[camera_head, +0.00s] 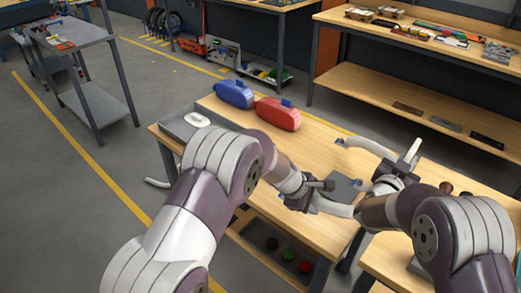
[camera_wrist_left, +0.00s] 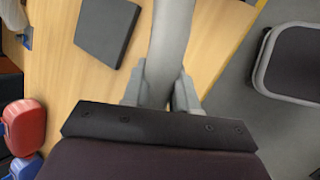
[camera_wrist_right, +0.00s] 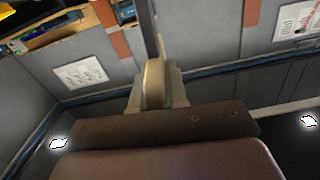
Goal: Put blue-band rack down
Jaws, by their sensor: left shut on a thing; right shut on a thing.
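My left gripper (camera_head: 322,190) is over the wooden table (camera_head: 328,142), shut on a pale grey curved bar (camera_wrist_left: 172,40). The bar runs away from its fingers in the left wrist view. My right gripper (camera_head: 402,170) is to the right of it, shut on a cream, rounded piece (camera_wrist_right: 153,84) with a dark grey bar above it in the right wrist view. A pale curved piece (camera_head: 372,149) with a blue spot at its end shows behind the grippers. I cannot tell whether these parts are one rack. No clear blue band shows, and my arms hide part of the area.
A dark flat plate (camera_wrist_left: 107,30) lies on the table. A shelf below holds coloured round items.

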